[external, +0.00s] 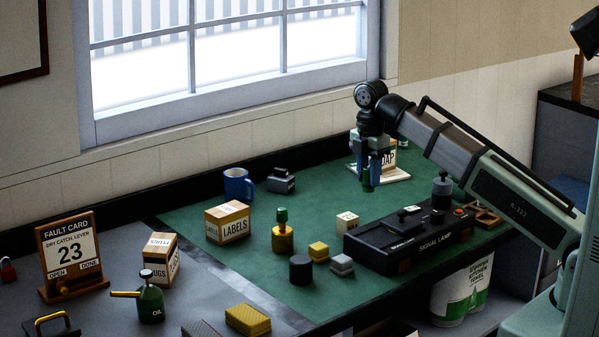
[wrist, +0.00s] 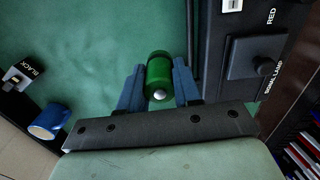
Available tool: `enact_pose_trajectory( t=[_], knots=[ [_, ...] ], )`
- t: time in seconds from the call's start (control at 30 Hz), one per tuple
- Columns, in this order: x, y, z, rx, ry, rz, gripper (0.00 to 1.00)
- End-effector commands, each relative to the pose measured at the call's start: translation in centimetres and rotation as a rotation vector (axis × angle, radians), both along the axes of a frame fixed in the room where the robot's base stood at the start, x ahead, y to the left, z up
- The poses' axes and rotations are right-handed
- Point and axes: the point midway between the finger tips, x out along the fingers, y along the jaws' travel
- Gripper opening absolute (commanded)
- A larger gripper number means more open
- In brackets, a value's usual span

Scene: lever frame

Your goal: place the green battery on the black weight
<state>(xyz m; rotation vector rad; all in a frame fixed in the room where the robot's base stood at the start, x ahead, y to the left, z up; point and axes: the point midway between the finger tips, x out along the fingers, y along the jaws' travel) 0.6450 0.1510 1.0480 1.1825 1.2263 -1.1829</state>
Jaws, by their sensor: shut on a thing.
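The green battery (external: 368,180) is a small green cylinder held between the blue fingers of my gripper (external: 369,170), above the back right of the green mat. In the wrist view the green battery (wrist: 158,72) sits upright between both fingertips of my gripper (wrist: 159,88), its silver end showing. A plain black cylinder (external: 301,268), which looks like the black weight, stands on the mat at the front, well left of and nearer than my gripper. It does not show in the wrist view.
A blue mug (external: 237,184) stands behind.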

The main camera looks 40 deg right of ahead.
Motion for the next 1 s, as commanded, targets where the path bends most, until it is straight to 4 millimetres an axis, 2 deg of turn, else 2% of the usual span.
enact_pose_trajectory(
  t=[0.17,0.27,0.8,1.0],
  knots=[
    [-0.5,1.8,0.1,0.0,0.0,0.031,0.01],
    [-1.2,4.0,0.1,0.001,-0.002,0.068,0.01],
    [-6.6,18.9,2.0,0.009,-0.021,0.323,0.01],
    [-8.8,23.9,3.1,0.012,-0.026,0.405,0.01]
  ],
)
